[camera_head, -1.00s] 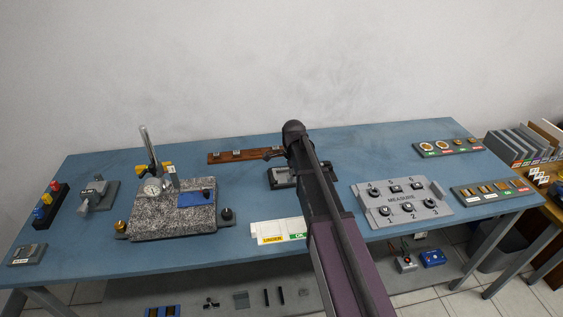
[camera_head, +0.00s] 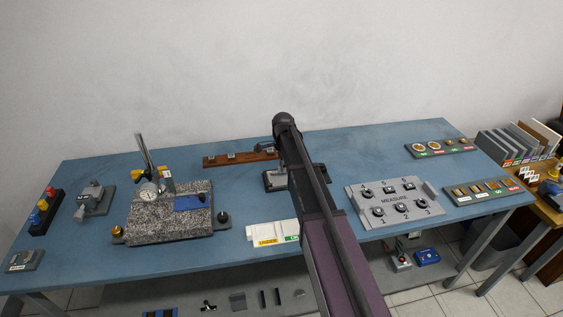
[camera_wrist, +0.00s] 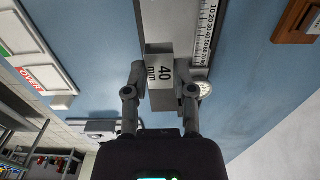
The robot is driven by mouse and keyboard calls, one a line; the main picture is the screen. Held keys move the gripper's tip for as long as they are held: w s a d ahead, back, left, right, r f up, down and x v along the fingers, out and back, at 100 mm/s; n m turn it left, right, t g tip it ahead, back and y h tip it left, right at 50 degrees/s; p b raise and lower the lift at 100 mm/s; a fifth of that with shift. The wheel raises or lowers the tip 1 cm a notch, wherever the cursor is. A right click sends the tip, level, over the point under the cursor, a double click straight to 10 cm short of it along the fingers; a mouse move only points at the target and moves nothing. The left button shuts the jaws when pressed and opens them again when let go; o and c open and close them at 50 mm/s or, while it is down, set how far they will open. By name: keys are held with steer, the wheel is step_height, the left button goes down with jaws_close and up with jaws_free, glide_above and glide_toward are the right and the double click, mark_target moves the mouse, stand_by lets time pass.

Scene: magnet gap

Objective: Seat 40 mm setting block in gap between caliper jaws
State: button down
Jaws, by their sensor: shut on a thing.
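The grey setting block (camera_wrist: 163,72), marked "40 mm", is between the fingertips of my gripper (camera_wrist: 163,83) in the wrist view. The fingers are shut on its two sides. In the head view the caliper (camera_head: 274,181) is partly hidden behind my arm, and my gripper and the block are hidden.
A wooden rack (camera_head: 232,158) lies behind the caliper. A white sorting tray (camera_head: 265,232) is in front of it, a grey "MEASURE" panel (camera_head: 375,205) to the right. A granite stand (camera_head: 165,222) with a dial gauge is to the left. Blue tabletop is clear between them.

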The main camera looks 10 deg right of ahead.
mark_target(282, 180)
steer(key=shift+w+r, duration=0.2)
steer(key=shift+w, duration=0.35)
steer(key=shift+f, duration=0.1)
steer(key=shift+f, duration=0.1)
steer(key=shift+f+b, duration=2.6)
steer(key=shift+b, duration=0.2)
steer(key=shift+f, duration=0.2)
steer(key=shift+c, duration=1.8)
jaws_free()
steer(key=shift+c, duration=0.2)
